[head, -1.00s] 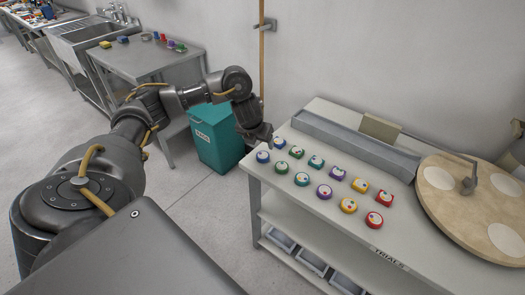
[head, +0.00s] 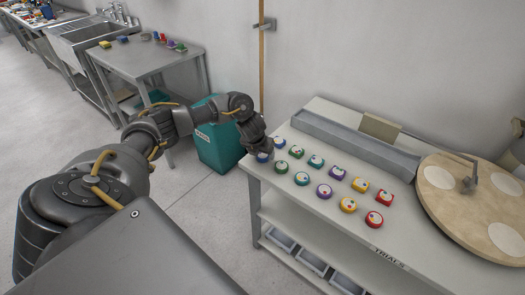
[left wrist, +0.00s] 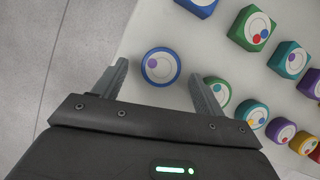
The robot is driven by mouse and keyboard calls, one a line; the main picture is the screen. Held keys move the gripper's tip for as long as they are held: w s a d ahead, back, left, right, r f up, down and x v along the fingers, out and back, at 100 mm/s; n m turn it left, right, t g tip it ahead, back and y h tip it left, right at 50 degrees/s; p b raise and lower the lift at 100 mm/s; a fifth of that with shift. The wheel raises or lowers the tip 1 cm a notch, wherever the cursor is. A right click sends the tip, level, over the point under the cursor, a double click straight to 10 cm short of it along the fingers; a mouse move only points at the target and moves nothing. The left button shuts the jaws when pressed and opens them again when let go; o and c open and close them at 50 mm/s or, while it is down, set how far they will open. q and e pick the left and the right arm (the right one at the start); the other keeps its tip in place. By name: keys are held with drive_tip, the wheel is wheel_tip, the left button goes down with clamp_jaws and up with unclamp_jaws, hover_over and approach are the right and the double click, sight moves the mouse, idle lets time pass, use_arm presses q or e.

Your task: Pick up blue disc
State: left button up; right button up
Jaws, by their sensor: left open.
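The blue disc (head: 262,158) lies at the near left corner of the white table (head: 305,225), partly hidden by my gripper in the head view. In the left wrist view the blue disc (left wrist: 161,66), with a white face and a purple dot, lies between the two open fingers. My left gripper (head: 259,149) is open and over the disc, pointing down; the left wrist view also shows the gripper (left wrist: 159,71). I cannot tell the exact height left between fingers and disc. My right gripper is not in view.
A green disc (head: 281,167) lies close by the right finger. A blue squarish piece (head: 279,142) and several other coloured pieces lie in rows to the right. A round wooden board (head: 450,225) is at the far right. A teal bin (head: 219,150) stands left of the table.

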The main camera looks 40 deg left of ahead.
use_arm(q)
drive_tip(key=shift+x, duration=1)
drive_tip(key=c, duration=1.1)
drive_tip(key=shift+r, duration=0.15)
